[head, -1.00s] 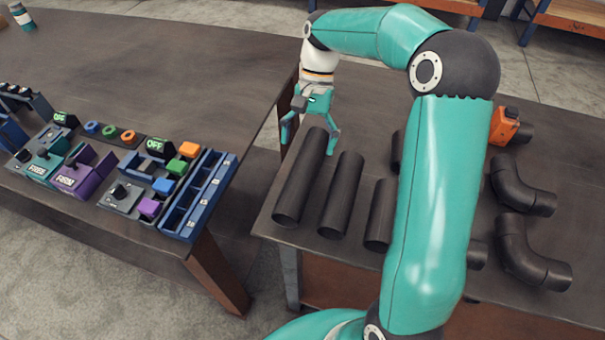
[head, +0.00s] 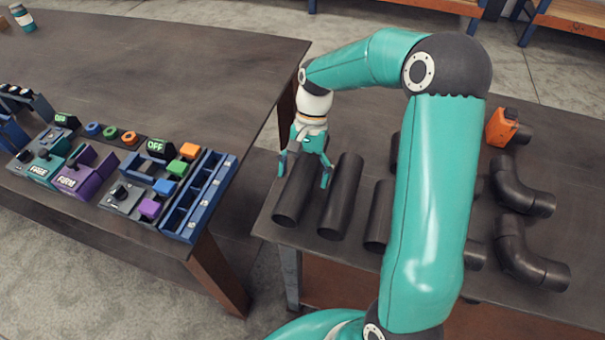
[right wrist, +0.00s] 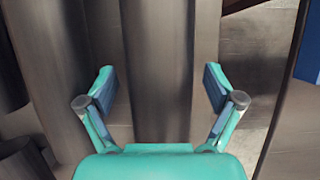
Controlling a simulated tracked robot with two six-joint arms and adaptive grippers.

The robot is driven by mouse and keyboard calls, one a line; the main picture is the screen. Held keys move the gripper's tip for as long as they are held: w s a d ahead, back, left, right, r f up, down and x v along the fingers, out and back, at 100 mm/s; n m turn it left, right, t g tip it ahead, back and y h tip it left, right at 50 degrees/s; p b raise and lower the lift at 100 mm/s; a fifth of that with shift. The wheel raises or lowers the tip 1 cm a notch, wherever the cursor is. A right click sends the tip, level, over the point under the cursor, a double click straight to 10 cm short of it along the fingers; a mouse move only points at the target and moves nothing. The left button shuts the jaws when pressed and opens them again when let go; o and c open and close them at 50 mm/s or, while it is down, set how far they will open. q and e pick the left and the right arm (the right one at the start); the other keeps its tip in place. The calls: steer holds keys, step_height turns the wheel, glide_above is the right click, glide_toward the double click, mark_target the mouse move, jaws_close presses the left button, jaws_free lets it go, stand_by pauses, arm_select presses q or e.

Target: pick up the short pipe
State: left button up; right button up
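Several dark straight pipes lie side by side on the right-hand table; I cannot tell for sure which one is the short pipe. My right gripper (head: 305,172) is open over the leftmost pipe (head: 293,200), with one finger on each side of it. In the right wrist view this pipe (right wrist: 158,70) runs between the open fingers (right wrist: 158,88), with a gap on both sides. A second pipe (head: 341,195) lies just right of it, and a third pipe (head: 378,215) is partly hidden by my right arm. My left gripper is not in view.
Elbow pipes (head: 520,190) and an orange device (head: 501,127) are at the right of the pipe table (head: 325,262). A separate left table (head: 150,60) carries switches, colored blocks and a blue rack (head: 200,197). A gap separates the tables.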

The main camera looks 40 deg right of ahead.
jaws_close()
steer(key=shift+r, duration=0.1)
stand_by(0.4)
